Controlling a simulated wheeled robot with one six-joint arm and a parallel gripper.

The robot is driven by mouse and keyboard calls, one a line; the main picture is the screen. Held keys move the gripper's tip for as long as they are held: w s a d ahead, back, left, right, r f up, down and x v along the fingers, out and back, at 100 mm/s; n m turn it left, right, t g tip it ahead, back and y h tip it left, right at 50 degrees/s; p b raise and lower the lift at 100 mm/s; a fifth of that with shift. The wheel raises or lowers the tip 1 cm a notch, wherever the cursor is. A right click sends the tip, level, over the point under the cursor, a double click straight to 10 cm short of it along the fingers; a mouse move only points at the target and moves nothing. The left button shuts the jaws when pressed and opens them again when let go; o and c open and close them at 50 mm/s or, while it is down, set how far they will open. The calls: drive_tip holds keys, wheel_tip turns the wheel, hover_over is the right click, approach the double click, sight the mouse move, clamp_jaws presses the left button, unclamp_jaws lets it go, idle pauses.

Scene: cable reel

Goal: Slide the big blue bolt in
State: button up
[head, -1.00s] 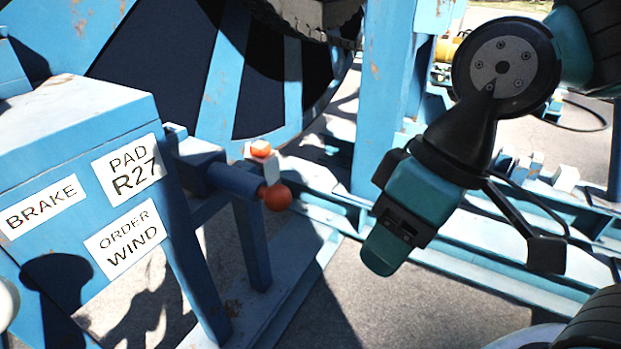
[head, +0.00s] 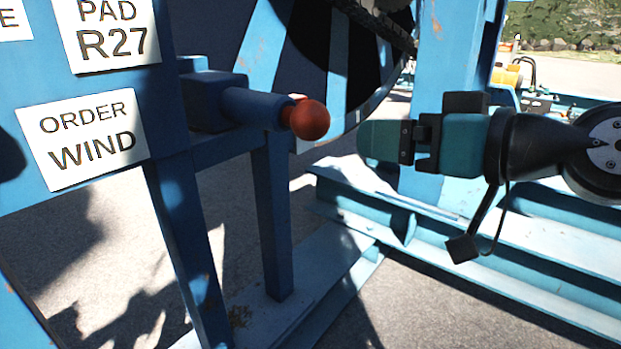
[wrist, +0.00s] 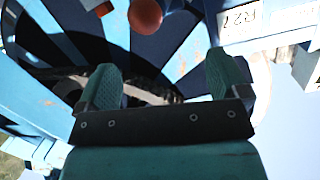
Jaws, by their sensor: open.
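The big blue bolt (head: 250,107) is a thick blue bar lying level, sticking out to the right from a dark blue block on the blue cabinet. A red-orange ball knob (head: 310,120) caps its right end. My gripper (head: 366,140) points left at the knob, a short gap to its right and slightly lower, not touching it. In the wrist view my gripper's two green fingers (wrist: 165,80) are spread with nothing between them. The knob (wrist: 146,14) shows there at the top edge, beyond the fingers.
The blue cabinet (head: 165,95) with white labels stands at the left. A blue post (head: 278,215) rises under the bolt. The large reel (head: 330,60) and a blue upright (head: 445,50) stand behind. Blue floor rails (head: 470,245) cross at the right. The gap between knob and gripper is clear.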

wheel_tip(320, 180, down, 2)
drive_tip(key=w+t+b, duration=0.1)
drive_tip(key=t+b, duration=0.1)
drive_tip(key=b, duration=0.1)
drive_tip(key=p, duration=1)
approach(325, 120)
drive_tip(key=x, duration=0.2)
drive_tip(key=shift+m+t, duration=0.3)
drive_tip(key=p+x, duration=0.8)
drive_tip(key=x, duration=0.2)
drive_tip(key=shift+a+f, duration=0.15)
drive_tip(key=shift+a, duration=0.05)
drive_tip(key=shift+w+a+f+p, duration=0.2)
drive_tip(key=shift+w+a+p, duration=0.15)
drive_tip(key=shift+w+p, duration=0.1)
